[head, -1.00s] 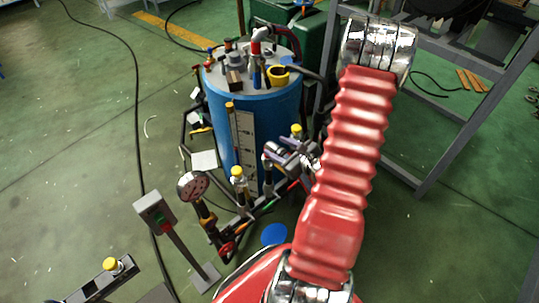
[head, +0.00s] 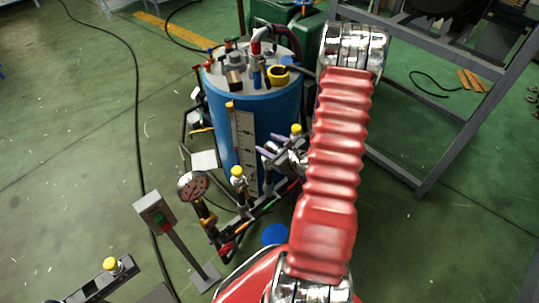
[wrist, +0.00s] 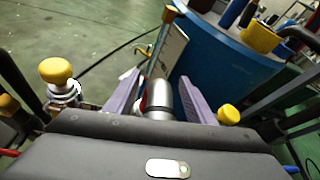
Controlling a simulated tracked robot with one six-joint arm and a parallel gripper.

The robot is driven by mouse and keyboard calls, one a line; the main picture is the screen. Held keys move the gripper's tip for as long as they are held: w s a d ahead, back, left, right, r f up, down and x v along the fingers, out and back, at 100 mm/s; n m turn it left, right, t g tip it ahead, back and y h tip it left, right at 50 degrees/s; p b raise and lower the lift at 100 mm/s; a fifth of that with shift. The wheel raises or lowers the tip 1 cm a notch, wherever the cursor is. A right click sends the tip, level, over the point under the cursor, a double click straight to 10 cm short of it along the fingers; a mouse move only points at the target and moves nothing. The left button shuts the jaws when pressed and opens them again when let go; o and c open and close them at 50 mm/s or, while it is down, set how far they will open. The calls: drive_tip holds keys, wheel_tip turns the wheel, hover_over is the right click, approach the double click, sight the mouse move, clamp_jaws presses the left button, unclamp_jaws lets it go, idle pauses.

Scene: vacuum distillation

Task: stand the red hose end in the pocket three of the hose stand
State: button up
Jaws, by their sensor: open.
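My gripper (wrist: 158,98) is open, its two purple fingers on either side of a silver cylinder (wrist: 160,97). A sliver of red (wrist: 143,103) shows at the cylinder's left side; I cannot tell whether this is the red hose end. In the head view my gripper (head: 282,157) is beside the piping in front of the blue tank, partly hidden behind my red arm. A red-banded silver elbow (head: 258,42) stands on the tank top. I cannot make out the hose stand or its third pocket for sure.
The blue tank (head: 225,110) carries a yellow cup (head: 278,74) and several fittings. A pressure gauge (head: 192,186) and yellow-capped valves (head: 238,172) stand in front. A switch post (head: 155,212) is to the left. A grey frame (head: 460,140) is at right. Open floor lies left.

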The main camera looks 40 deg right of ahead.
drive_tip(key=shift+c, duration=0.3)
clamp_jaws()
idle(0.3)
